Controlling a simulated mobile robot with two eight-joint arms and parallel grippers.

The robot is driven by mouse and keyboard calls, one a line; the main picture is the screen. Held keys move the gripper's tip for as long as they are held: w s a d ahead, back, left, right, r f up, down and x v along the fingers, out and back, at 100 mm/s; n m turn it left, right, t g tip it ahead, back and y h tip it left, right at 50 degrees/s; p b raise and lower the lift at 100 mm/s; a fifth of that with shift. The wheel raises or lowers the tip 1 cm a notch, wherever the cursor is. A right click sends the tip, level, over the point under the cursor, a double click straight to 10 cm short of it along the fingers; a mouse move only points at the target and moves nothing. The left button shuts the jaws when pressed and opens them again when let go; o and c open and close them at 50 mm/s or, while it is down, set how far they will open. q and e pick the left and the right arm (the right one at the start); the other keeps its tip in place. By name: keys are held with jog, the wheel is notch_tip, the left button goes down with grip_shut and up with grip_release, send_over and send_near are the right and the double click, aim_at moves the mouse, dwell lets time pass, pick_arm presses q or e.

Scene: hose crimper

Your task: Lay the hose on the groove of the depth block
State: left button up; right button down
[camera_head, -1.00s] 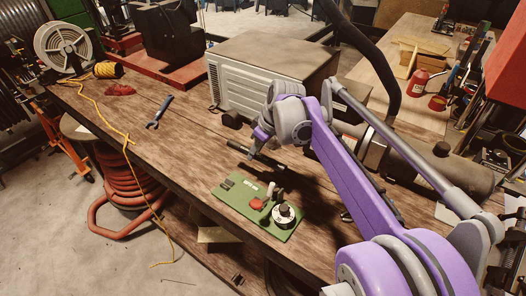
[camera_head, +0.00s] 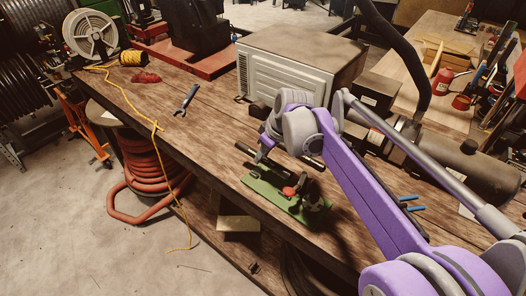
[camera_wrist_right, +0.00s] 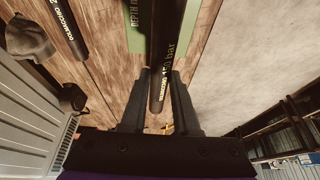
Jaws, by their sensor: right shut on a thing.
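My right gripper (camera_head: 266,150) is over the workbench, just beyond the green depth block (camera_head: 262,191). It is shut on a black hose (camera_head: 248,149), which is held above the bench. The block carries a red knob (camera_head: 289,191) and darker fittings, and is in shadow. Its groove cannot be made out. My left gripper is not in view.
A second black hose (camera_wrist_right: 66,28) lies on the wood in the right wrist view. A white ribbed machine (camera_head: 285,75) stands behind the gripper. A wrench (camera_head: 185,98) and yellow cord (camera_head: 125,95) lie on the bench (camera_head: 215,130), whose left middle is mostly clear.

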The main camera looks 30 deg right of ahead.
notch_tip(320, 180, down, 5)
jog(key=shift+r+b, duration=0.2)
jog(key=shift+b, duration=1)
jog(key=shift+f, duration=0.55)
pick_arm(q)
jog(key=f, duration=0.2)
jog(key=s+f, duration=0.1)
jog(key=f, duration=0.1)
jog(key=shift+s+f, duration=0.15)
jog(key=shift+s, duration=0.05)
pick_arm(e)
jog(key=shift+f, duration=0.5)
dwell(0.5)
jog(key=c, duration=0.6)
grip_release()
